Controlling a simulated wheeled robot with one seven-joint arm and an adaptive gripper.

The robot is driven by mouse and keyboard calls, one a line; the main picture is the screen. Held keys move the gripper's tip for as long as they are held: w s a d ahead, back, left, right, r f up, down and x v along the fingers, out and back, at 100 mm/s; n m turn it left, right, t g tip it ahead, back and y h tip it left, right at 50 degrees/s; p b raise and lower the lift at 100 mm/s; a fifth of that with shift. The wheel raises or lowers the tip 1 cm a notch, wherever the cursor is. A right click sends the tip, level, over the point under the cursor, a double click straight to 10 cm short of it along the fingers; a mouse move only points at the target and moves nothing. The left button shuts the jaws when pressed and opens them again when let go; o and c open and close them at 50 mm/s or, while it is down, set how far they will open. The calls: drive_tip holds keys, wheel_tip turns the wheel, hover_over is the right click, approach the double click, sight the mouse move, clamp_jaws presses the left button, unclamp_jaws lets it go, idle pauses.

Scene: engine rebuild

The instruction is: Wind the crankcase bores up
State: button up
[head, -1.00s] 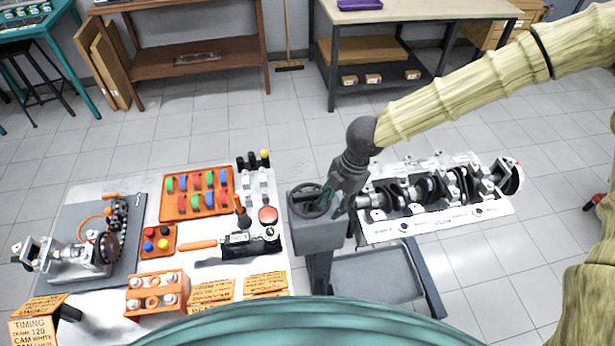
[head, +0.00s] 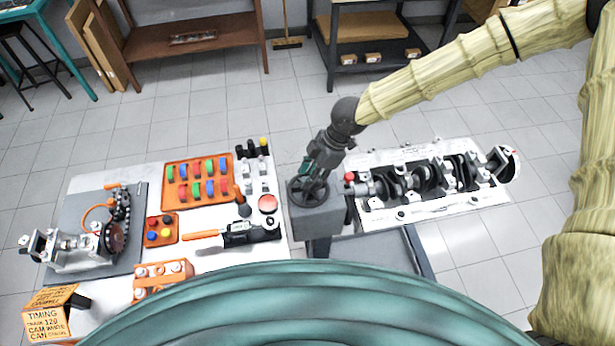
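The crankcase (head: 430,210) is a long pale block at the right, mounted on a stand with a grey gearbox (head: 318,222). Dark crankshaft parts (head: 410,183) lie along its upward-facing side. I cannot make out the cylinder bores. A dark handwheel (head: 297,198) sits on top of the gearbox. My gripper (head: 310,178) reaches down from the upper right to the wheel, its fingers at or just over the rim. Whether the fingers close on the rim is too small to tell. A small red knob (head: 349,177) shows beside the crankcase's left end.
A white bench (head: 205,245) at the left holds an orange tray of coloured caps (head: 197,183), a small orange tray (head: 162,230), a dark tool with orange handle (head: 250,232) and an orange block (head: 163,276). A tray (head: 375,252) lies under the crankcase.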

drive_tip(key=shift+p+x, duration=0.4)
drive_tip(key=shift+x, duration=1.05)
drive_tip(key=shift+c, duration=0.3)
clamp_jaws()
